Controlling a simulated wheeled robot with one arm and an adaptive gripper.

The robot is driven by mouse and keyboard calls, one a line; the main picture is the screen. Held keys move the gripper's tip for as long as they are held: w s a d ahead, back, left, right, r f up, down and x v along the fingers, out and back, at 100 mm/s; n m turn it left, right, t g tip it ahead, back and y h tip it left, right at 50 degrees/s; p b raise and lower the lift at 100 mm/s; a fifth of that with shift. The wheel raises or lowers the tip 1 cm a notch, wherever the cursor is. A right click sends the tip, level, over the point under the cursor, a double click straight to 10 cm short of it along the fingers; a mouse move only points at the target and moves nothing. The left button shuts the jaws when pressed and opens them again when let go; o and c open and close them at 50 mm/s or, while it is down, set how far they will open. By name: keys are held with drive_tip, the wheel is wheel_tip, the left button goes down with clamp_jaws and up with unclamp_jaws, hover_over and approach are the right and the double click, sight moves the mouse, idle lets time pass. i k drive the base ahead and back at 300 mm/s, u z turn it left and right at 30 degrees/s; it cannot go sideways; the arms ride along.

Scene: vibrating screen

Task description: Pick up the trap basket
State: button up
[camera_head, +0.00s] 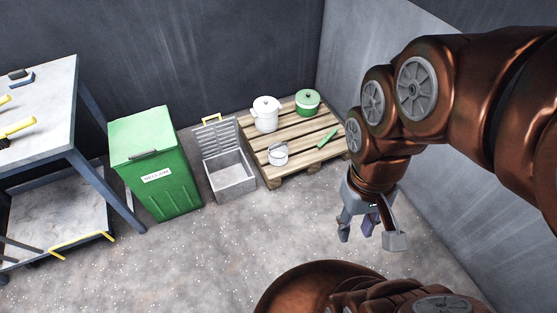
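A small whitish bucket-shaped piece with a thin handle (278,154), which may be the trap basket, sits upright on the front part of the wooden pallet (305,143). It is too small to see whether its wall is perforated. My gripper (368,236) hangs fingers-down, with its fingers spread and nothing between them. It is to the right of the pallet and nearer to me, apart from the small piece.
A white lidded pot (266,113), a green lidded pot (307,102) and a green stick (327,137) are on the pallet. An open grey box (234,189), a green bin (165,180) and a workbench (50,100) stand left. Front floor is clear.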

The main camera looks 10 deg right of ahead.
sight(277, 152)
drive_tip(key=u, duration=0.55)
drive_tip(key=i, duration=0.6)
drive_tip(key=u, duration=0.45)
drive_tip(key=i, duration=1.1)
drive_tip(key=z, duration=0.45)
